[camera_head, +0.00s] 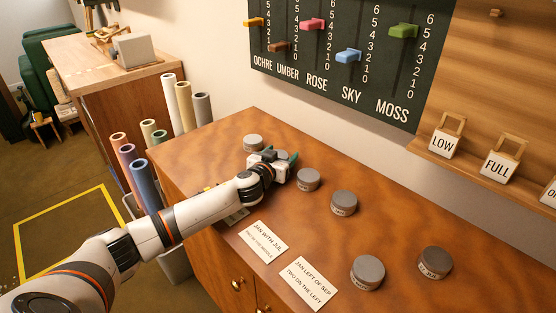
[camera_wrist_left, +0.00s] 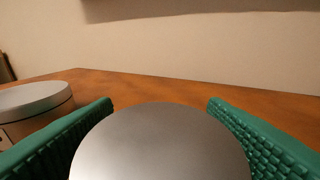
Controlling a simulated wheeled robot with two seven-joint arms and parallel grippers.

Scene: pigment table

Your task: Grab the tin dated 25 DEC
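My left gripper (camera_head: 278,161) is low over the far left part of the cabinet top. In the left wrist view its green fingers (camera_wrist_left: 160,106) stand on both sides of a grey tin lid (camera_wrist_left: 160,145); whether they press on the tin is unclear. That tin's label is hidden. Another tin (camera_head: 253,142) stands just behind and left of the gripper; it shows at the left of the wrist view (camera_wrist_left: 35,100). More grey-lidded tins stand to the right: one close by (camera_head: 307,180), then others (camera_head: 344,203), (camera_head: 367,272), (camera_head: 435,262). I cannot read 25 DEC on any label.
Cards reading JAN WITH JUL (camera_head: 264,242) and JAN LEFT OF SEP, TWO ON THE LEFT (camera_head: 302,283) lie on the cabinet top (camera_head: 400,225). A wall with a slider board (camera_head: 340,60) rises behind the tins. Coloured rolls (camera_head: 145,185) stand left of the cabinet.

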